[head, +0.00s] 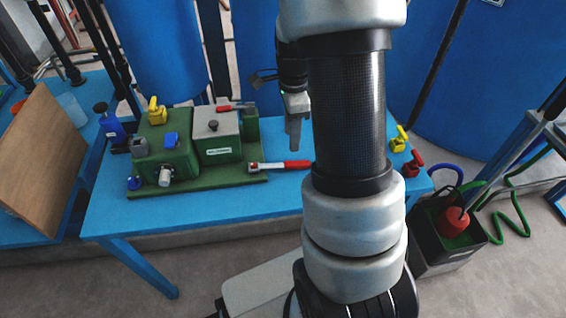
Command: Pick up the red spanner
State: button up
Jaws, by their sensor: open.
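The red spanner (285,165) lies flat across the right front corner of the green base plate. Its pale metal end is on the left, and its red handle extends right over the blue table. My gripper (294,143) points down above and just behind the handle, apart from it in the picture. It is open and appears empty, though the gap between its fingers is hard to see from this angle. My arm covers the area right of the handle's end.
The green autoclave block (165,150) and a grey-topped box (217,135) stand left of the spanner. Yellow (398,138) and red (413,164) valves stand at the right table end. Large blue tanks (160,50) stand behind.

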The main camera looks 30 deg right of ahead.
jog(key=b, duration=0.1)
send_over(288, 163)
jog(key=f, duration=0.6)
jog(key=shift+s+d+f, duration=0.15)
jog(key=shift+s+d, duration=0.1)
jog(key=shift+s, duration=0.1)
jog(key=f, duration=0.1)
jog(key=f+b, duration=0.1)
jog(key=f, duration=0.1)
jog(key=f+b, duration=0.1)
jog(key=f, duration=0.1)
jog(key=shift+w+a+f, duration=0.1)
jog(key=shift+w+a, duration=0.2)
grip_shut()
